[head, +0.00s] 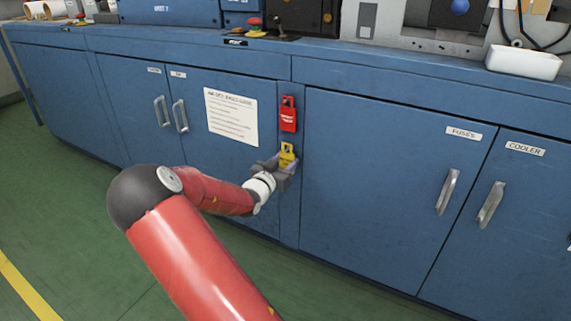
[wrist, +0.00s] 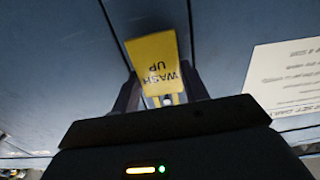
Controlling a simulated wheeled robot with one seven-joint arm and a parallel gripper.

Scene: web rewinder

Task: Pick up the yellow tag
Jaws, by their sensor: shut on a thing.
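The yellow tag (head: 287,154) is at the blue cabinet front, just below a red tag (head: 288,114). In the wrist view the yellow tag (wrist: 156,65) reads "WASH UP", upside down in the picture. My gripper (head: 276,170) is at the lower part of the yellow tag, and its fingers (wrist: 158,98) are shut on it from both sides. The gripper hides part of the tag. I cannot tell whether the tag still hangs from a hook.
Blue cabinet doors (head: 380,190) with metal handles flank the narrow panel behind the tags. A white notice (head: 231,116) is on the door to the left. Green floor (head: 60,200) lies in front. The worktop above holds machine parts and a white tray (head: 523,63).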

